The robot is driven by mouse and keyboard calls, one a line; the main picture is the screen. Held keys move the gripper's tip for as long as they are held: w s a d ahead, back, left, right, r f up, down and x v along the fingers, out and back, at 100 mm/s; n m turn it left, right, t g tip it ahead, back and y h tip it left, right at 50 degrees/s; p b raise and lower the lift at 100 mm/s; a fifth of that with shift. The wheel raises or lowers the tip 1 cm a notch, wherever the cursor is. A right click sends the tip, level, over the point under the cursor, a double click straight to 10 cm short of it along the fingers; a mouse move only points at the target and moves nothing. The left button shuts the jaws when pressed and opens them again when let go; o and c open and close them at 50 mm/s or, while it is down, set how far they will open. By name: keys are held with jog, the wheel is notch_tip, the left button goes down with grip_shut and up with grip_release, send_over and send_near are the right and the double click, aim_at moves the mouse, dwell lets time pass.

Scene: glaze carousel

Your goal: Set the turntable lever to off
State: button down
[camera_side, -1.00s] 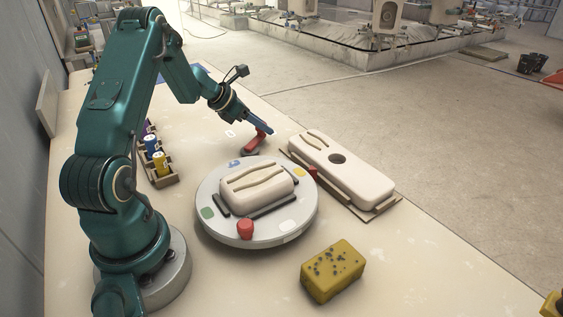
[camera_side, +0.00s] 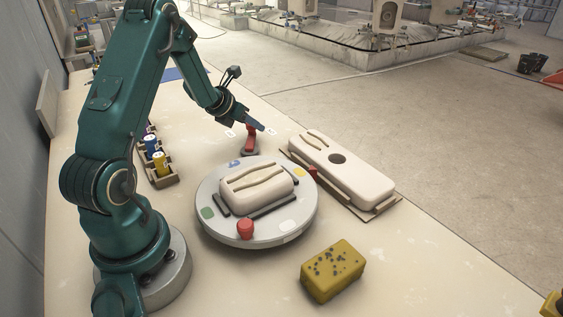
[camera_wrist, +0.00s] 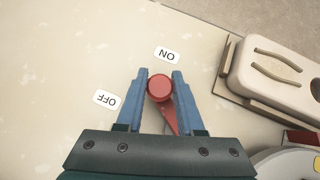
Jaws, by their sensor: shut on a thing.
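The red turntable lever (camera_side: 251,139) stands on the table behind the turntable (camera_side: 206,222), nearly upright in the side view. Its round red knob (camera_wrist: 160,88) sits between the two blue fingers of my gripper (camera_wrist: 160,82) in the wrist view. My gripper (camera_side: 254,124) is shut on the lever at its top. The ON label (camera_wrist: 167,54) lies just beyond the knob and the OFF label (camera_wrist: 107,99) lies to its left. In the side view the lever is between the OFF label (camera_side: 230,133) and the ON label (camera_side: 272,131).
A cream mould (camera_side: 257,188) and a red knob (camera_side: 245,229) are on the turntable. A long cream mould (camera_side: 340,172) lies on a board to the right. A yellow sponge (camera_side: 333,271) is in front. A rack of small bottles (camera_side: 160,162) stands left.

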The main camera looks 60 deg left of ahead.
jog(key=shift+s+a+n+y, duration=0.1)
jog(key=shift+s+n+y, duration=0.05)
jog(key=shift+n+y, duration=0.3)
dwell(0.4)
jog(key=c, duration=0.5)
grip_release()
jog(key=shift+s+a, duration=0.1)
jog(key=shift+v, duration=2.55)
